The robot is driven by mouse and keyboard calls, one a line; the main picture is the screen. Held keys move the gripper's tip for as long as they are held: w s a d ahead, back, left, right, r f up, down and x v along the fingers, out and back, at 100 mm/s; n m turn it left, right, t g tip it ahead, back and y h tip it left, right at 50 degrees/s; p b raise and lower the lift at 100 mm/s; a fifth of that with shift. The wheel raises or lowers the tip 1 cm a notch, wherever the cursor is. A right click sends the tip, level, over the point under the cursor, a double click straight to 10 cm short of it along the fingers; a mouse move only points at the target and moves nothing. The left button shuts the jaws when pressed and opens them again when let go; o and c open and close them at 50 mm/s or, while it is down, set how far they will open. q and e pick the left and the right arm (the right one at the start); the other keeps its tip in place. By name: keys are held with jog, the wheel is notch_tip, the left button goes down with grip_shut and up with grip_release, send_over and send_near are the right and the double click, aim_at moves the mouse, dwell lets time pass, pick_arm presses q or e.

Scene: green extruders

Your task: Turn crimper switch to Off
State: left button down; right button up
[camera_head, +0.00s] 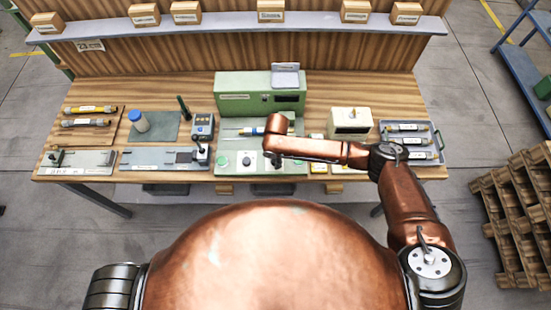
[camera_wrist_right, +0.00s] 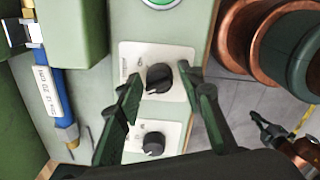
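The crimper's control panel (camera_head: 235,171) is on the front of the green machine (camera_head: 232,95). In the right wrist view, two black rotary knobs sit on white plates: an upper knob (camera_wrist_right: 159,78) and a lower knob (camera_wrist_right: 153,144). The plate labels are too small to read. My right gripper (camera_wrist_right: 162,82) is open, one finger on each side of the upper knob; I cannot tell whether they touch it. In the head view, my right gripper (camera_head: 278,163) is over the panel and hides part of it.
A blue labelled tool (camera_wrist_right: 55,97) lies on the machine beside the panel. A green button (camera_wrist_right: 160,2) is above the upper knob. A beige box (camera_head: 349,122) and a grey tray (camera_head: 411,155) stand to the right.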

jog(key=shift+o, duration=0.5)
notch_tip(320, 180, up, 12)
jog(key=shift+s+d, duration=0.15)
jog(key=shift+s, duration=0.05)
dwell(0.5)
